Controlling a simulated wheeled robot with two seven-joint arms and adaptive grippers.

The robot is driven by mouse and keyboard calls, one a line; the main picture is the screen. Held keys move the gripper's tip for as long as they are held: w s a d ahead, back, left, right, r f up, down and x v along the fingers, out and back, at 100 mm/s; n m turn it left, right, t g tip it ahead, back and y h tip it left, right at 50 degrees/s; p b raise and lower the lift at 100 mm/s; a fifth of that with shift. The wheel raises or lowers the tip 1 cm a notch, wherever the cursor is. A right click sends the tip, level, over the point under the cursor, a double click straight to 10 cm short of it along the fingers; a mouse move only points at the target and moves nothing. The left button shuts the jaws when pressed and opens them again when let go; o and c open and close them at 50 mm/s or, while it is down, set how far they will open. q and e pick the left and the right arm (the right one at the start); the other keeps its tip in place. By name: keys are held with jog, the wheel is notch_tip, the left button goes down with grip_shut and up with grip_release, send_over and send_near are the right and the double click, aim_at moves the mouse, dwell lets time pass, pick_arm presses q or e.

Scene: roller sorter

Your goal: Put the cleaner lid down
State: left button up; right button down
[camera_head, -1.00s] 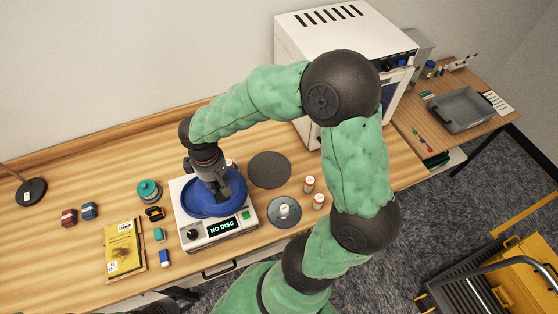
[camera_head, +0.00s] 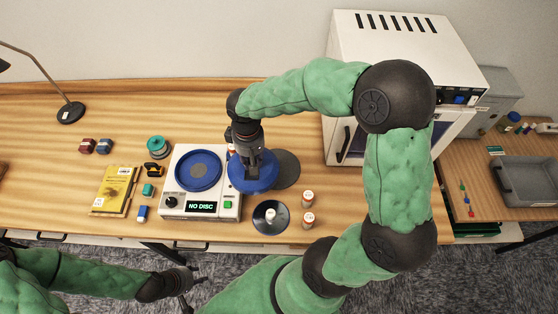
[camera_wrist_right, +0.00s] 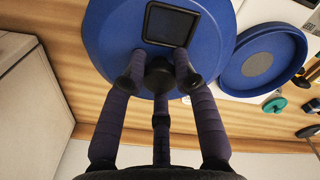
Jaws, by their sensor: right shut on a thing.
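The blue cleaner lid (camera_head: 262,184) is held by my right gripper (camera_head: 252,164), just right of the cleaner, and overlaps the round grey mat (camera_head: 288,167) in the head view. Whether it touches the mat is unclear. In the right wrist view the lid (camera_wrist_right: 110,40) fills the top, with the right gripper's fingers (camera_wrist_right: 160,78) shut at its middle. The white cleaner (camera_head: 172,207) stands uncovered, its round blue well (camera_head: 198,171) showing and its display reading NO DISC. My left gripper (camera_head: 190,287) is open and empty below the table's front edge.
A black disc (camera_head: 262,224) with a pale centre lies in front of the mat. Two small bottles (camera_head: 308,198) stand right of it. A yellow book (camera_head: 113,190) and several small items lie left of the cleaner. A large white oven-like box (camera_head: 400,70) stands behind right.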

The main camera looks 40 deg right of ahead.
aim_at(266, 152)
jog(key=d+f, duration=0.1)
jog(key=d, duration=0.3)
jog(key=w+d+f, duration=0.1)
jog(key=d, duration=0.1)
jog(key=shift+f, duration=0.35)
jog(key=shift+w+d+f+b, duration=0.25)
jog(key=shift+d+f, duration=0.55)
jog(key=shift+f, duration=0.7)
jog(key=shift+w+d+f+b, duration=0.1)
jog(key=shift+d+f+b, duration=0.3)
jog(key=shift+d+f, duration=0.8)
jog(key=shift+w+d+f+b, duration=0.25)
jog(key=shift+d+f, duration=0.2)
jog(key=shift+f, duration=1.35)
jog(key=shift+s, duration=0.1)
jog(key=shift+f, duration=0.2)
jog(key=c, duration=1)
grip_release()
jog(key=shift+o, duration=0.2)
